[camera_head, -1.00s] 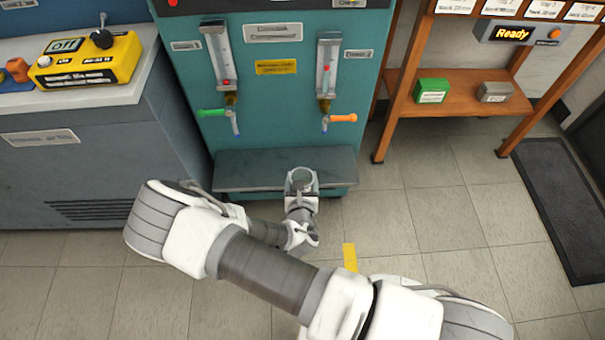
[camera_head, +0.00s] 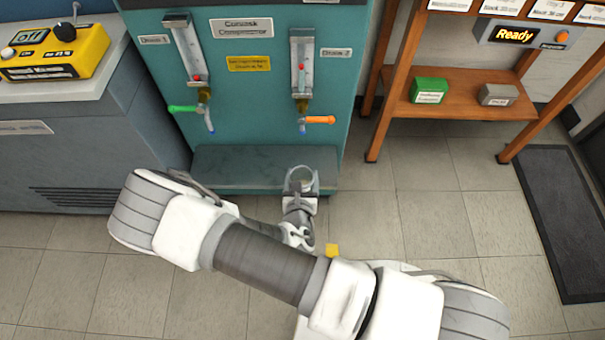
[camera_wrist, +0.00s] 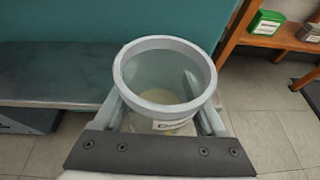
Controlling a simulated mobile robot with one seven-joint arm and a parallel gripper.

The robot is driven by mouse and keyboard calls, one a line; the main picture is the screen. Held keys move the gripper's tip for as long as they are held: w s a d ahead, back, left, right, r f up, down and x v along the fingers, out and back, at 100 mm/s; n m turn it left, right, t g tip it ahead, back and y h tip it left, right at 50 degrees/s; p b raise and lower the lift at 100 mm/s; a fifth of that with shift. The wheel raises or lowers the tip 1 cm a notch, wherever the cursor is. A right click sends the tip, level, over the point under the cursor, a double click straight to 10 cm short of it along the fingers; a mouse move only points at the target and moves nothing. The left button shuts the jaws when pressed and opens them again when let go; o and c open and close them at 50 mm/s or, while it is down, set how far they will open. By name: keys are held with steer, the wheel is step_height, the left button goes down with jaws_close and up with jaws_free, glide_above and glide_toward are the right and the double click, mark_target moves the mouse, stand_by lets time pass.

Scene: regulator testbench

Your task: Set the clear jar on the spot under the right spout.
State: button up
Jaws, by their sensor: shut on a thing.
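The clear jar (camera_wrist: 165,75) is upright between the two fingers of my gripper (camera_wrist: 160,115), which is shut on its sides in the wrist view. In the head view the jar (camera_head: 301,180) shows at the end of my arm, in front of the right part of the grey shelf (camera_head: 235,165). The right spout (camera_head: 303,127), with an orange handle (camera_head: 320,120), is on the teal panel above and behind the jar. The left spout (camera_head: 210,127) has a green handle (camera_head: 182,109). Whether the jar is over the shelf edge or short of it is hard to tell.
A grey cabinet (camera_head: 80,160) with a yellow control box (camera_head: 55,55) stands at the left. A wooden rack (camera_head: 460,95) with a green box (camera_head: 428,91) stands at the right. The shelf left of the jar is bare. A dark mat (camera_head: 560,210) lies on the floor.

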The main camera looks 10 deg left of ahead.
steer(key=b, duration=0.1)
glide_toward(303, 142)
steer(key=shift+x, duration=1.55)
steer(key=shift+w+a+f, duration=0.1)
steer(key=shift+w+a, duration=0.05)
steer(key=shift+w, duration=0.6)
steer(key=shift+w+a+f, duration=0.1)
steer(key=shift+w, duration=0.65)
steer(key=shift+f, duration=0.4)
steer(key=o, duration=1.5)
steer(key=shift+s, duration=0.1)
steer(key=p+v, duration=0.5)
steer(key=v, duration=1.2)
steer(key=shift+s+r, duration=0.1)
steer(key=shift+r, duration=0.1)
